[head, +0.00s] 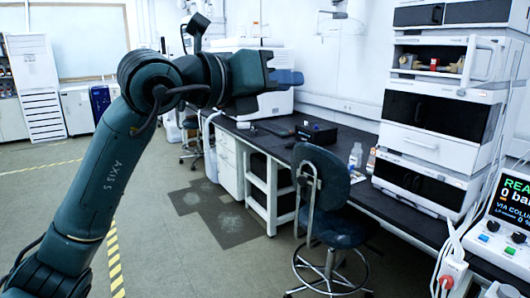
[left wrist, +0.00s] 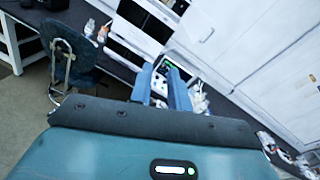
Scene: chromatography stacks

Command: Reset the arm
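My left arm (head: 100,185) comes in from the left in the head view, raised and bent, dark teal. Its left gripper (head: 288,78) points right, held in the air above the dark bench. In the head view its two blue fingers overlap, in front of a white machine. In the left wrist view the fingers of the left gripper (left wrist: 162,85) stand apart with a gap and nothing held between them. My right gripper is in neither view.
A dark blue chair (head: 324,190) stands before the dark bench (head: 390,205). White chromatography stacks (head: 434,115) and a screen reading "READY" partly cut off (head: 510,205) stand at right. A black box (head: 316,132) and bottle (head: 355,155) are on the bench. Floor at left is clear.

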